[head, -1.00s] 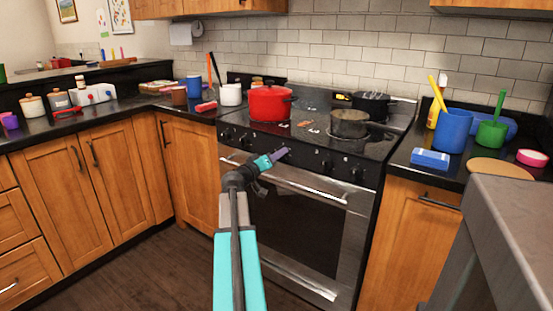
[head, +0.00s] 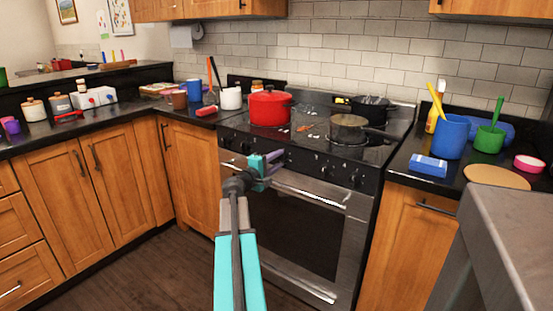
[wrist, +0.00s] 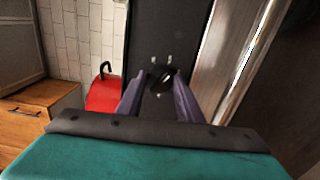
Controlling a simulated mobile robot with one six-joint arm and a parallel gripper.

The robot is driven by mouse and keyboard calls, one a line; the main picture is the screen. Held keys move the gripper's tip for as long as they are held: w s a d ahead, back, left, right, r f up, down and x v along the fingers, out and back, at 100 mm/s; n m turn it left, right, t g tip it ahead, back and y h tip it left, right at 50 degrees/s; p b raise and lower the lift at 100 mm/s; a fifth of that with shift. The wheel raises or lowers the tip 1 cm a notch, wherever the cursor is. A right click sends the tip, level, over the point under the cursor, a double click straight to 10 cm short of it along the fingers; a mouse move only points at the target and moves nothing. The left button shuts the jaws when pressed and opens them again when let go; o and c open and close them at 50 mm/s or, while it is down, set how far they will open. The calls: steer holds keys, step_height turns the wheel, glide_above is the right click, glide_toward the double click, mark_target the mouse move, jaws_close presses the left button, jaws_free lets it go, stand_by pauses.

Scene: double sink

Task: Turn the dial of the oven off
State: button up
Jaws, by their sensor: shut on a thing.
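The oven (head: 300,215) has a dark front panel (head: 305,160) with several black dials, including two at the right, the nearer one (head: 355,179) and its neighbour (head: 325,168). My gripper (head: 276,157) is at the left-middle part of this panel, above the oven door handle. In the wrist view, its purple fingers (wrist: 158,84) are on either side of one black dial (wrist: 160,76) and shut on it. White marks show on the panel beside the dial. In the head view the gripper hides this dial, and its exact setting cannot be told.
A red pot (head: 270,108), a grey pan (head: 347,127) and a dark pot (head: 370,108) stand on the stovetop. The metal door handle (head: 310,190) juts out below the dials. A grey surface (head: 505,215) stands at the near right. The floor at left is clear.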

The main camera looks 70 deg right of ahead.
steer(key=n+p, duration=0.5)
steer(key=n, duration=0.1)
steer(key=n+p, duration=0.5)
steer(key=n, duration=0.1)
steer(key=r+n+p, duration=0.1)
steer(key=n+p, duration=0.4)
steer(key=n, duration=0.1)
steer(key=shift+w+d, duration=0.15)
steer(key=shift+w, duration=0.15)
steer(key=n+p, duration=0.3)
steer(key=n, duration=0.1)
steer(key=shift+p, duration=0.35)
steer(key=shift+f+n+p, duration=0.2)
steer(key=shift+n+p, duration=0.3)
steer(key=shift+n, duration=0.4)
